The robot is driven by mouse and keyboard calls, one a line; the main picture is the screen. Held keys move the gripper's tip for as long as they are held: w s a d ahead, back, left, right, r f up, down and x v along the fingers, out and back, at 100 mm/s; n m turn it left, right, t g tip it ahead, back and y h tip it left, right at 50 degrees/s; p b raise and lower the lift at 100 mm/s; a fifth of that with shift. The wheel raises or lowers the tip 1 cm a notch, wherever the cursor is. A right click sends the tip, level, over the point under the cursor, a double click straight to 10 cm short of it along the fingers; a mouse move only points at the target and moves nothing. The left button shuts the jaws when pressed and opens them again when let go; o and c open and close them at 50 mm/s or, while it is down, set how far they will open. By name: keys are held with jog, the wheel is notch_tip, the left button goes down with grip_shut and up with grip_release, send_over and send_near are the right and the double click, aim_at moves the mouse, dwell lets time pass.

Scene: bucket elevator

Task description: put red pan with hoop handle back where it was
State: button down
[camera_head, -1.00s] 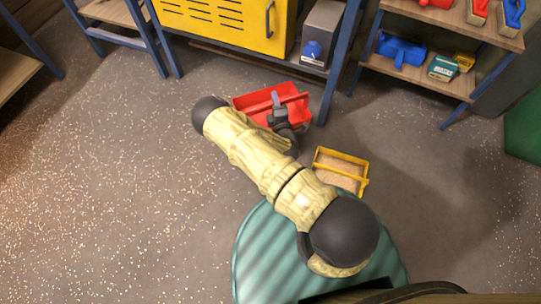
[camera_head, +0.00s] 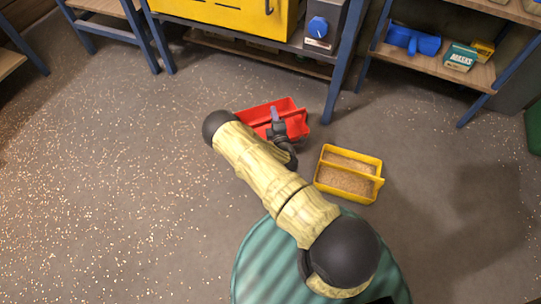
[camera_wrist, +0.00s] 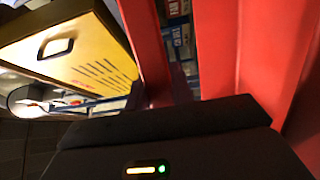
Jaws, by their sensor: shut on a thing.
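The red pan (camera_head: 298,124) is in front of the blue-legged bench in the head view. My gripper (camera_head: 277,130) is shut on its handle bar, and my arm hides the pan's near left part. Its height above the floor is hard to judge. In the wrist view the red pan (camera_wrist: 212,45) fills the right side close up, beyond the dark gripper body (camera_wrist: 165,125); the fingertips are hidden there.
A yellow pan (camera_head: 347,182) of tan grain stands on the floor to the right. A yellow cabinet (camera_head: 225,14) and a grey box with a blue knob (camera_head: 318,27) are on the bench behind. A shelf (camera_head: 440,72) stands at right.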

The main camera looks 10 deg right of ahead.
jog(key=shift+w+f+b, duration=0.15)
jog(key=shift+f+b, duration=0.2)
jog(key=shift+f, duration=0.35)
jog(key=shift+w+f+b, duration=0.1)
jog(key=shift+f+b, duration=0.25)
jog(key=shift+f, duration=0.35)
notch_tip(320, 180, down, 6)
jog(key=b, duration=0.4)
jog(key=shift+f, duration=0.15)
jog(key=shift+f+b, duration=1.25)
jog(key=shift+f, duration=0.55)
jog(key=shift+f, duration=0.15)
jog(key=c, duration=1.2)
grip_release()
